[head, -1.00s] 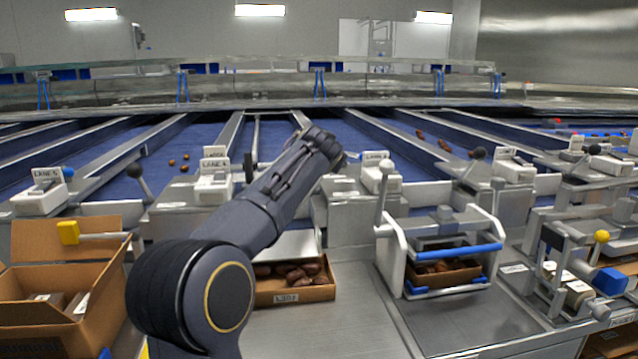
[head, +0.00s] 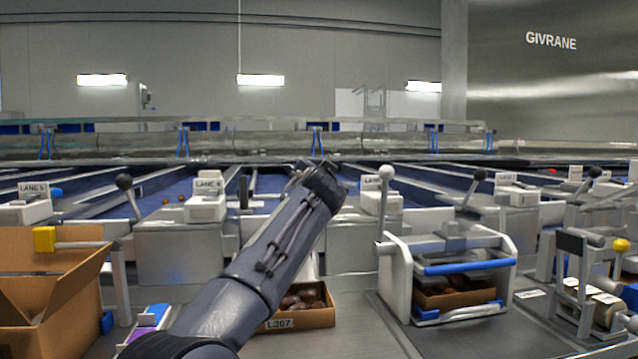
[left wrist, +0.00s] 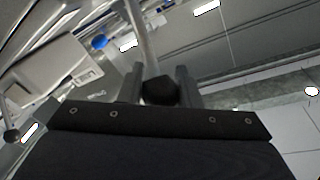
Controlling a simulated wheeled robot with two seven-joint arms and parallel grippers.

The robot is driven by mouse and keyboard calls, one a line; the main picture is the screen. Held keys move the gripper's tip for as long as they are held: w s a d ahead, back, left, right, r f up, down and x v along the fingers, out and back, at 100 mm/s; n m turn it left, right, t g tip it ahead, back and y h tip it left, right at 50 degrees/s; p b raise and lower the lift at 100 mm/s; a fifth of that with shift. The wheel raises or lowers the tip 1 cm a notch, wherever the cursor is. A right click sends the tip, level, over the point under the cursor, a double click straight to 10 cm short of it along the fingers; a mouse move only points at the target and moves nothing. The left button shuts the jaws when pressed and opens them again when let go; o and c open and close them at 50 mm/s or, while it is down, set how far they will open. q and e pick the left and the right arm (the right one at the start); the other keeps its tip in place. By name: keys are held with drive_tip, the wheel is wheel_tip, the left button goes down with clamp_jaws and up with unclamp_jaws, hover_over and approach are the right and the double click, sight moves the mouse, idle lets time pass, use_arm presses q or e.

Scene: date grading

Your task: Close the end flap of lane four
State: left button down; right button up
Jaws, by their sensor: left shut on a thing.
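The white lane four marker box (head: 206,205) stands at the lane ends, left of my arm in the head view. My left arm reaches up across the middle, and its wrist hides the jaws of my left gripper (left wrist: 161,88) there. In the left wrist view the jaws are shut on a black knob (left wrist: 160,92) at the end of a grey lever rod (left wrist: 139,38). The rod runs upward in that picture. The flap that this lever belongs to is hidden behind my arm, so I cannot tell how it stands. My right gripper is not in view.
A press with a blue bar (head: 463,268) and a white-knobbed lever (head: 385,172) stand right of my arm. A carton of dates (head: 307,319) sits below it. An open cardboard box (head: 75,305) is at left. Another black-knobbed lever (head: 124,182) stands left of lane four.

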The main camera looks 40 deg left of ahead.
use_arm(q)
drive_tip(key=shift+w+d, duration=0.1)
drive_tip(key=c, duration=1.1)
unclamp_jaws()
drive_tip(key=shift+f, duration=0.1)
drive_tip(key=shift+o, duration=0.2)
drive_tip(key=shift+s+d, duration=0.2)
drive_tip(key=b+v, duration=0.3)
drive_tip(key=v, duration=0.4)
